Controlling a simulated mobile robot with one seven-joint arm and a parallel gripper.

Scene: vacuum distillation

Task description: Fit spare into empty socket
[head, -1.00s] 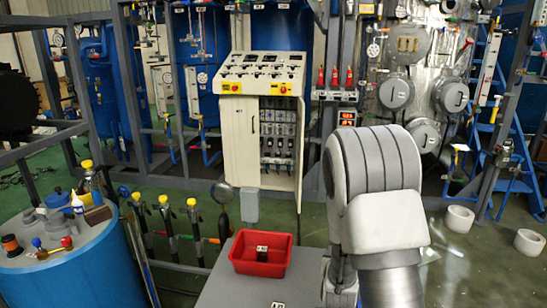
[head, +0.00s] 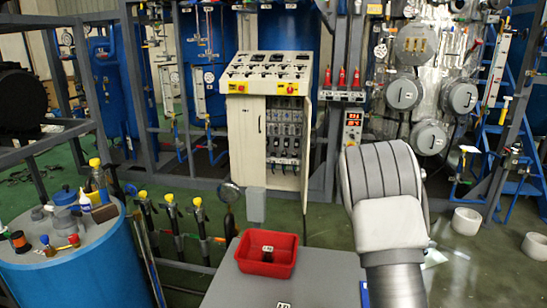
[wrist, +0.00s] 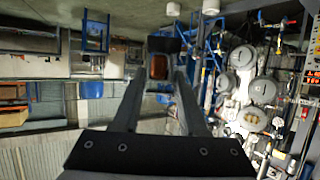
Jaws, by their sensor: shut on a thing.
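The cream control cabinet (head: 242,137) stands open at the back centre in the head view. Inside are a row of grey modules and a lower row of black modules (head: 283,147); I cannot make out which socket is empty. My gripper (wrist: 160,72) shows only in the wrist view, its two long fingers closed around a small dark piece with an orange face (wrist: 160,66) at the tips. Whether this is the spare is too small to tell. In the head view my arm hides the gripper. A dark piece with a white label (head: 267,253) lies in a red tray.
The red tray (head: 284,270) sits on a grey cart top (head: 225,290) in front of the cabinet. A blue drum (head: 80,270) with bottles on top stands at the left. Yellow-topped valves (head: 170,198) stand between. White rings (head: 466,221) lie on the green floor at the right.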

